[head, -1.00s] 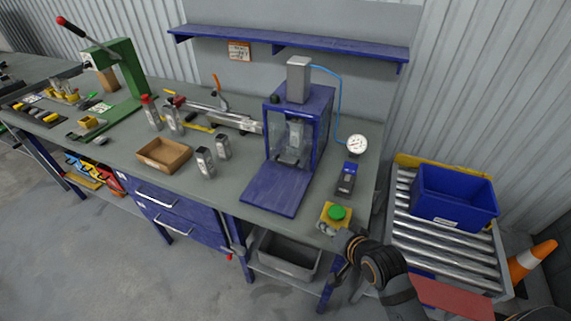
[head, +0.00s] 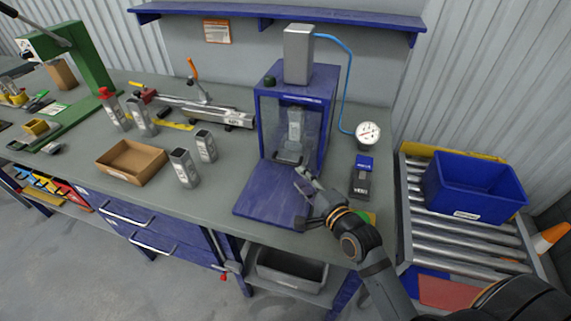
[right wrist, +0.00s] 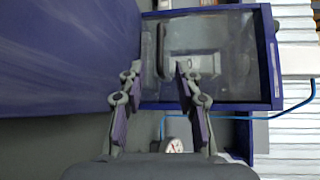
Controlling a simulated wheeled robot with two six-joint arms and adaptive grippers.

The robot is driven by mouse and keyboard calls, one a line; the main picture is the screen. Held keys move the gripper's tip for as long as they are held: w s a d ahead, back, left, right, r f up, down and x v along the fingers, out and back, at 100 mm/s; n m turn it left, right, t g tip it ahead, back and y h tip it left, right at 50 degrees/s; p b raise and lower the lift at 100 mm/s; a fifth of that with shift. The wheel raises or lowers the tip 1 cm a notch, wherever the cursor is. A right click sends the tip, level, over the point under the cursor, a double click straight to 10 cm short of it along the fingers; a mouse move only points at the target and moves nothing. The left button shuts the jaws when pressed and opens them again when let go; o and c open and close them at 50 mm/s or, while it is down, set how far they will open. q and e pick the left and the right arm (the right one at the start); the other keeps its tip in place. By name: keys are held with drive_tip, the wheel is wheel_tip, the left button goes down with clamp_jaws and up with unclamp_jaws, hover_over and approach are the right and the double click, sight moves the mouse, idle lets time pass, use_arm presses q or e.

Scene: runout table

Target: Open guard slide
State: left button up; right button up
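The blue press (head: 330,100) stands on the bench with a clear guard panel (head: 270,125) across its front. A metal part (head: 295,125) shows behind the clear panel. In the right wrist view the clear guard panel (right wrist: 225,60) is ahead, with a grey upright bar (right wrist: 160,50) near its edge that looks like a handle. My right gripper (head: 302,198) is open and empty in front of the press, above its blue front plate (head: 262,195). In the right wrist view its fingertips (right wrist: 156,70) are spread to either side of the bar; contact cannot be told. My left gripper is not in view.
A black and blue device (head: 361,178) and a gauge (head: 368,133) are right of the press. Several metal blocks, including one (head: 184,168), and a cardboard tray (head: 128,180) are left. A blue shelf (head: 370,20) hangs above. A blue bin (head: 475,190) is on rollers at right.

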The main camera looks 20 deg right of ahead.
sight(287, 163)
drive_tip(key=x, duration=0.8)
drive_tip(key=shift+w, duration=0.45)
drive_tip(key=shift+a, duration=0.1)
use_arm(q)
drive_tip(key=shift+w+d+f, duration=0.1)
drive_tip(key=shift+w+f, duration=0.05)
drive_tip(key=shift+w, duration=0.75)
use_arm(e)
drive_tip(key=shift+f, duration=0.1)
clamp_jaws()
